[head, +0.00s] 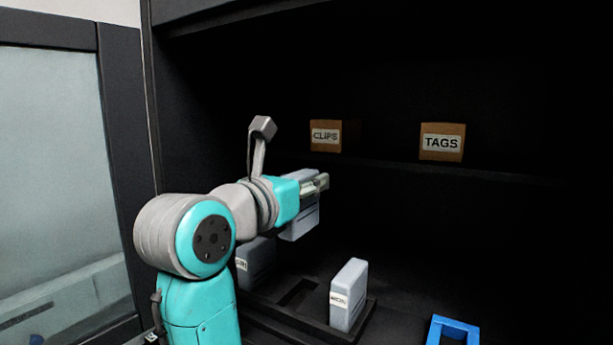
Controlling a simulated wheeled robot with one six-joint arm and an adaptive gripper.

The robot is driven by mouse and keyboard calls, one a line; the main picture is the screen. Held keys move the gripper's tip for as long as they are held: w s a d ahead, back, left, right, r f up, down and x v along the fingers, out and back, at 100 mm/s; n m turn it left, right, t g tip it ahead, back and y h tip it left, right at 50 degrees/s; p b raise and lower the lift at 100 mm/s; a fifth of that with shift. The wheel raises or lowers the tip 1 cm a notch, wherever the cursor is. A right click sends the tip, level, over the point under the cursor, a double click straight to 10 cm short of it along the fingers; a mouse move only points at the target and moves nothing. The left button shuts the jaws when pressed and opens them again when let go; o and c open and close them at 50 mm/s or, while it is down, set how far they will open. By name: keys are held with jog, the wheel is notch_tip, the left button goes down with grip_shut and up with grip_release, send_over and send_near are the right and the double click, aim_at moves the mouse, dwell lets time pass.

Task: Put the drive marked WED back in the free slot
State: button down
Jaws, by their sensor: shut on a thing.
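My gripper (318,184) is shut on a light grey drive (301,227) and holds it raised above a black slotted rack (262,310). The gripper hides part of this drive, and no label on it shows. Two other grey drives stand upright in the rack. The left one (259,262) is partly behind my arm, and its label is too small to read. The right one (348,294) has a label too blurred to read surely. Between them is an empty dark slot (297,293), below the held drive.
A box marked CLIPS (326,136) and a box marked TAGS (442,142) stand on the shelf behind. A blue frame-like object (452,330) lies at the bottom right. A dark cabinet wall and a pane (55,150) are at the left.

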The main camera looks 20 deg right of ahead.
notch_tip(320, 180, down, 10)
jog(key=shift+f, duration=0.15)
dwell(1.0)
dwell(0.3)
jog(key=shift+s+a, duration=0.1)
jog(key=shift+a, duration=0.05)
dwell(0.4)
jog(key=shift+f, duration=1.5)
dwell(2.9)
jog(key=shift+c, duration=1.5)
grip_release()
jog(key=shift+r, duration=0.1)
